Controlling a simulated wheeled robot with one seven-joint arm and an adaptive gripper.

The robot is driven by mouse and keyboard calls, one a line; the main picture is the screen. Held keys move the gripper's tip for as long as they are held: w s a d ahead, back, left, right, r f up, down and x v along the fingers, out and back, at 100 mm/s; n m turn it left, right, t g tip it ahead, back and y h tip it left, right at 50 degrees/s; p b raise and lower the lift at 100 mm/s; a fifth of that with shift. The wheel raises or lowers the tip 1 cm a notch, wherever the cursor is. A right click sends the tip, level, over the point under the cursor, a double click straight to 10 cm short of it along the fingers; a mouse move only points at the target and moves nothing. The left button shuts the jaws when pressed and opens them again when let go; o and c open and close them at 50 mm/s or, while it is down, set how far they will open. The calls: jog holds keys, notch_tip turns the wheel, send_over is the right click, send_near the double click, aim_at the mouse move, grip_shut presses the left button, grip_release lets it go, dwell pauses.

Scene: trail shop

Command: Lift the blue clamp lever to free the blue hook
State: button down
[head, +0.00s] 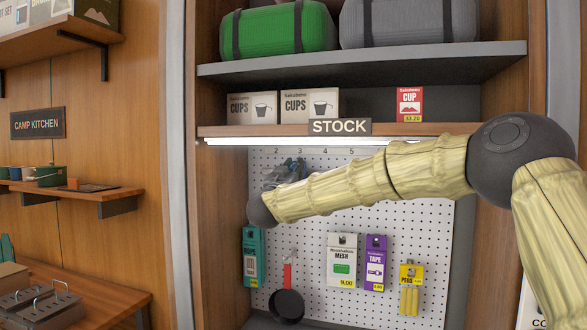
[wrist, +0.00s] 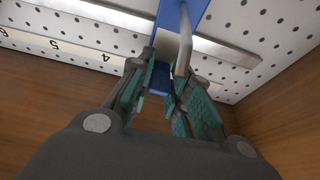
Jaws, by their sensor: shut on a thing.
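In the wrist view, my gripper (wrist: 160,95) has its teal-padded fingers closed on a narrow blue part, which I take to be the blue clamp lever (wrist: 161,79). A wider blue piece with a bent metal rod (wrist: 185,45), apparently the blue hook (wrist: 182,12), shows just beyond the fingertips against the pegboard rail. The fingers hide part of the blue pieces, so I cannot tell exactly where lever and hook meet or how far the lever is raised. In the head view, my gripper (head: 284,171) is at the upper left of the pegboard, mostly behind my arm.
The white pegboard (head: 400,225) has a numbered strip above. Below my arm hang a teal packet (head: 253,258), a black pan (head: 287,303), a mesh packet (head: 341,262), a purple tape packet (head: 375,263) and yellow pegs (head: 410,290). A lit STOCK shelf (head: 250,131) is above; wooden side walls flank the bay.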

jog(key=shift+r+g+y+p, duration=0.25)
jog(key=shift+r+g+p, duration=0.35)
jog(key=shift+p, duration=1.05)
jog(key=shift+r+g+y+p, duration=0.3)
jog(key=shift+g+p, duration=0.6)
jog(key=shift+p, duration=0.75)
jog(key=shift+r+p, duration=0.1)
jog(key=shift+p, duration=0.3)
jog(key=shift+g+p, duration=0.5)
jog(key=shift+p, duration=0.3)
jog(key=c, duration=1.3)
grip_release()
jog(key=shift+f, duration=0.2)
jog(key=shift+s+a, duration=0.1)
jog(key=shift+s, duration=0.05)
